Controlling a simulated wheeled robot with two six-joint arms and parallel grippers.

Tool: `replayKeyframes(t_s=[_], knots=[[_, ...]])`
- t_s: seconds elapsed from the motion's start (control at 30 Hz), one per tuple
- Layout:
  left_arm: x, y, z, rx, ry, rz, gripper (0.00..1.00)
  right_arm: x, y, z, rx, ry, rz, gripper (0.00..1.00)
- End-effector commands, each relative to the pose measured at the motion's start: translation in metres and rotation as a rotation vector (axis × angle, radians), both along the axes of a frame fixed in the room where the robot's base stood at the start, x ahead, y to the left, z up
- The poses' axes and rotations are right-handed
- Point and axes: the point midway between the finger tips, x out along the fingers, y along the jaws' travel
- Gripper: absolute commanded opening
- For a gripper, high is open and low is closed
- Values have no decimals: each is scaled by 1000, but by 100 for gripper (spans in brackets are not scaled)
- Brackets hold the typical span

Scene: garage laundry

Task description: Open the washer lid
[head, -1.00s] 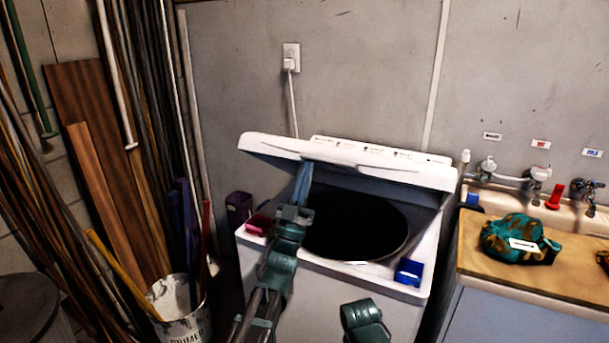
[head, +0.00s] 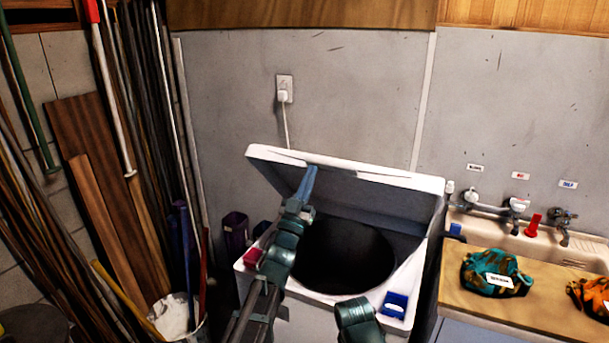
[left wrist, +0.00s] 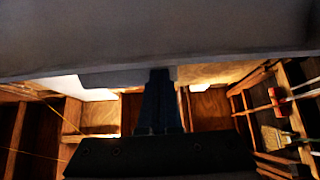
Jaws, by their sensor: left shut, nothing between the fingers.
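The white washer (head: 335,307) stands against the grey wall, with its dark round tub opening (head: 345,255) exposed. Its lid (head: 340,170) is raised and tilted, hinged at the back. My left gripper (head: 308,178) is shut and empty, its fingertips at the underside of the lid near the front edge. In the left wrist view the shut fingers (left wrist: 160,100) reach up to the lid's grey underside (left wrist: 160,35); whether they touch is hard to tell. A green part of my right arm shows at the bottom of the head view, but its gripper is out of view.
A red box (head: 253,257) and a blue box (head: 396,304) sit on the washer's front corners. A wooden counter (head: 450,285) with a teal patterned bundle (head: 492,272) is at right. A bucket (head: 185,318) and leaning poles stand at left.

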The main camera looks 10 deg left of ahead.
Motion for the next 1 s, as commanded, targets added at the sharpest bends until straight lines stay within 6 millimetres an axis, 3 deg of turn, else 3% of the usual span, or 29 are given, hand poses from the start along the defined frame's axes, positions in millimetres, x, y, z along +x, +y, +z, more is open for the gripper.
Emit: replayKeyframes(t_s=[0.03,0.6,0.73,1.0], knots=[[9,-3,22,7,22,-1,0,0,0,26,0,0,0,50],[97,-31,99,93,283,-2,0,0,0,156,0,0,1,50],[121,-39,111,107,329,0,0,0,0,177,0,0,2,50],[173,-55,131,109,338,0,0,0,0,199,0,0,2,50]])
